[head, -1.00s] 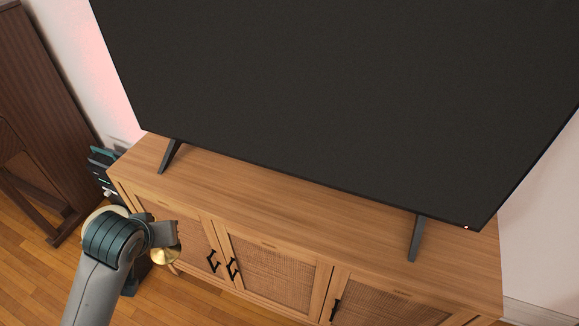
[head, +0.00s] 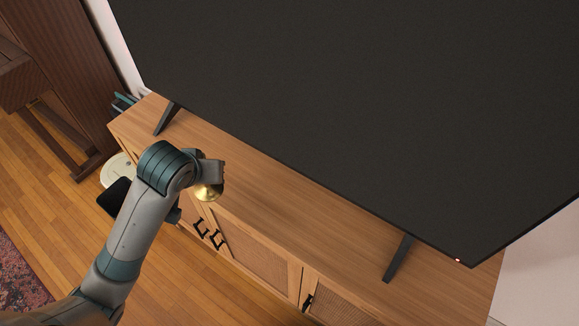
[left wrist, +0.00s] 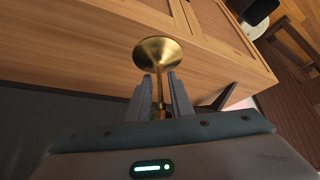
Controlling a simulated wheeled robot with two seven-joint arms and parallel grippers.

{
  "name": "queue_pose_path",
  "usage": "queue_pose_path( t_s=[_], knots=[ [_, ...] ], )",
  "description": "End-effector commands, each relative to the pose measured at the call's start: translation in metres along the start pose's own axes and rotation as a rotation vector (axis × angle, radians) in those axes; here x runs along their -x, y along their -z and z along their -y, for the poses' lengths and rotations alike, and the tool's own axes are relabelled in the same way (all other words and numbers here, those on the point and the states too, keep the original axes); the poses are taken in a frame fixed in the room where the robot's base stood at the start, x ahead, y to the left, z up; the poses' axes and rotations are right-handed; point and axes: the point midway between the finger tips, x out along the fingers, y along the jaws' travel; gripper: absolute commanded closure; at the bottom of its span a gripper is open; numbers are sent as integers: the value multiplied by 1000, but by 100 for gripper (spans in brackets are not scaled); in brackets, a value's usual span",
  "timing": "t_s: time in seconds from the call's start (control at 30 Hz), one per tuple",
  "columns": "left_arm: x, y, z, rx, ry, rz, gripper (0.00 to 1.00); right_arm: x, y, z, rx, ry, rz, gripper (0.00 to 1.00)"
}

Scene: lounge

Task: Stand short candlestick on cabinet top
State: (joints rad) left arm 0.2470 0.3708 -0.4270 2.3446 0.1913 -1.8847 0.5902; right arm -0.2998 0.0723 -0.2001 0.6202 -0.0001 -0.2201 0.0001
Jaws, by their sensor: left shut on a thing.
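The short candlestick (left wrist: 158,54) is brass with a round flared end and a thin stem. In the left wrist view my left gripper (left wrist: 160,88) is shut on its stem. In the head view the candlestick's gold round end (head: 208,192) shows below my left gripper (head: 212,172), over the front edge of the cabinet top. The cabinet top (head: 260,205) is light wood. Whether the candlestick touches it I cannot tell. The rest of the candlestick is hidden by the gripper in the head view. My right gripper is not in view.
A large black television (head: 350,100) stands on the cabinet on dark legs, one at left (head: 167,118) and one at right (head: 397,259). The strip of top in front of it is clear. A round white device (head: 117,170) is on the floor at left.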

Motion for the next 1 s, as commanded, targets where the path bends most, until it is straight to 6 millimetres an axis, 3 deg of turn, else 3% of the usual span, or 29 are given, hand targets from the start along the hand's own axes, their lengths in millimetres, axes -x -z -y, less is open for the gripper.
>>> queue_pose_path(
  t_s=[0.27, 0.47, 0.67, 1.0],
  knots=[
    [1, 1, -1, -4, -2, -2, 100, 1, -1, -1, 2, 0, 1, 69],
    [8, 3, -15, -83, -43, -3, 100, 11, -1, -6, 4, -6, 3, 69],
    [25, 0, -55, -290, -161, -4, 100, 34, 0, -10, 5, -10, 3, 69],
    [65, -36, -129, -685, -431, 2, 100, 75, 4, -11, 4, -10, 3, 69]
  ],
)
